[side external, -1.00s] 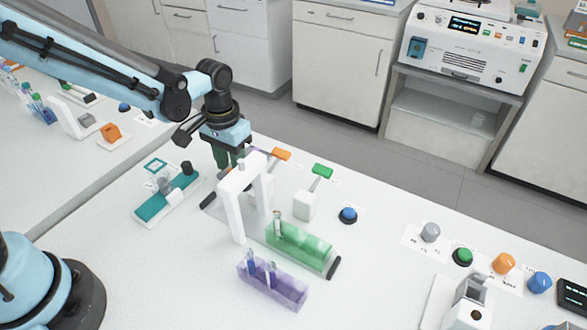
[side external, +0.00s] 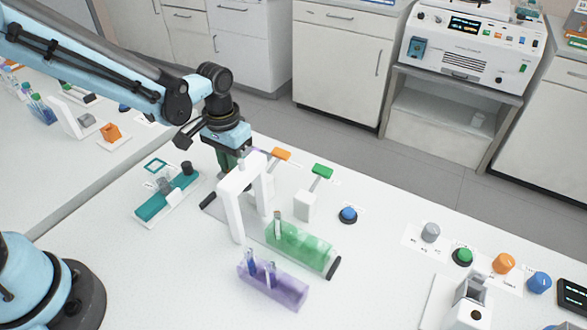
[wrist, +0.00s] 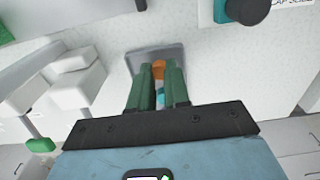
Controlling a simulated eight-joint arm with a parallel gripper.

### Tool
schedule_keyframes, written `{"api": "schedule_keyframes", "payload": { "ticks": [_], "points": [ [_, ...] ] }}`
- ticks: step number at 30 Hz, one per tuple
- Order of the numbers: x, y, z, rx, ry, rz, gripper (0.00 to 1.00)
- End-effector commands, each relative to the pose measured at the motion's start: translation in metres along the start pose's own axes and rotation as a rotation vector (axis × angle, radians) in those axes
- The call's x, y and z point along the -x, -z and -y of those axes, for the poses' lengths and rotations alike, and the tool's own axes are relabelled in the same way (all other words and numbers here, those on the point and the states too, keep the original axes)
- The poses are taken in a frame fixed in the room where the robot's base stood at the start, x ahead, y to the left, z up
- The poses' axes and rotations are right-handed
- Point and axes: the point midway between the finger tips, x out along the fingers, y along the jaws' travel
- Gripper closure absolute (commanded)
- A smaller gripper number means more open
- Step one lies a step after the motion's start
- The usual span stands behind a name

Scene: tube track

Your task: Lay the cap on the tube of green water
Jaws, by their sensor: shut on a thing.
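My gripper (wrist: 158,88) has green fingers. They are shut on a small orange piece (wrist: 159,67) in the wrist view, with a little teal showing below it. I cannot tell whether this is the cap. In the side view my gripper (side external: 228,160) is behind and left of the white arch (side external: 235,196), and its fingertips are partly hidden. A tube (side external: 277,223) stands upright in the green translucent rack (side external: 305,250). Two tubes (side external: 252,264) with bluish or purple content stand in the purple rack (side external: 285,290). I cannot make out which tube holds green water.
A teal stand (side external: 153,207) with a black knob (side external: 186,168) is left of my gripper. Orange (side external: 281,154) and green (side external: 321,171) levers and a blue button (side external: 348,214) are behind the track. Several coloured knobs are at right. The table between the racks and the knobs is clear.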

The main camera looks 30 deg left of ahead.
Motion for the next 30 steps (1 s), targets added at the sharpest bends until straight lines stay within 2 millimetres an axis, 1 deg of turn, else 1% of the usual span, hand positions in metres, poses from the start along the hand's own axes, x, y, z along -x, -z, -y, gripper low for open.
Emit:
{"api": "schedule_keyframes", "payload": {
  "ticks": [5, 24, 30],
  "points": [
    [0.003, 0.000, 0.000, 0.000, 0.000, 0.000, 1.00],
    [0.049, 0.000, 0.000, 0.000, 0.000, 0.000, 1.00],
    [0.055, 0.000, 0.000, 0.000, 0.000, 0.000, 1.00]
  ]
}}
